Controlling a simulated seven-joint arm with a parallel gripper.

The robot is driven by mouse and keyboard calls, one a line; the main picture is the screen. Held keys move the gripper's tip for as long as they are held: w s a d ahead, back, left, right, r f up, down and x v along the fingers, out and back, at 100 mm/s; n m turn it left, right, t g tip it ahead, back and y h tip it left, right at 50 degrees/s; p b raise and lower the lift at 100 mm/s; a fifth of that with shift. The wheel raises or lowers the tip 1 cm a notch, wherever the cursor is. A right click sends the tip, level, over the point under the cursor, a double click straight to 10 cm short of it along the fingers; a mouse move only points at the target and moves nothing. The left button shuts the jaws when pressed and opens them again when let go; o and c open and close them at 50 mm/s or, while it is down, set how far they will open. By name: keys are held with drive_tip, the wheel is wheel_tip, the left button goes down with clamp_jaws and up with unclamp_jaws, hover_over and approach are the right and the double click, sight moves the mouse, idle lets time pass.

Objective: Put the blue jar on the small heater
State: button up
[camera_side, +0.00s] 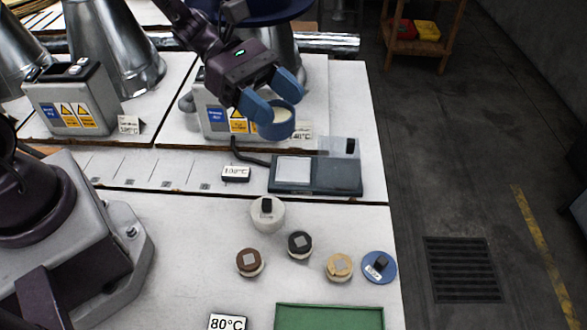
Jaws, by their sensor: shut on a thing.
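My gripper (279,107) has blue fingers and is shut on the blue jar (275,129). The jar is round and open at the top, with cream-coloured contents showing. It is held up in front of a grey machine with warning labels, tilted a little towards the camera. The small heater (345,183) is a flat dark grey-blue unit with a pale square plate (293,170). It sits on the white bench, below the jar in the picture and slightly right. The jar appears apart from the heater.
A sign (236,174) stands left of the heater. Several lidded jars, including a white one (267,214), and a blue lid (379,267) sit nearer the camera. A green tray (330,317) lies at the front. A machine (215,120) stands behind the jar.

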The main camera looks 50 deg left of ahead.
drive_tip(key=w+a+r+n+t+y, duration=0.4)
drive_tip(key=w+n+t, duration=0.3)
drive_tip(key=n+t, duration=0.1)
hover_over(294, 170)
wheel_tip(294, 170, down, 18)
drive_tip(key=shift+f, duration=2.05)
drive_tip(key=shift+f, duration=0.15)
drive_tip(key=o, duration=1.1)
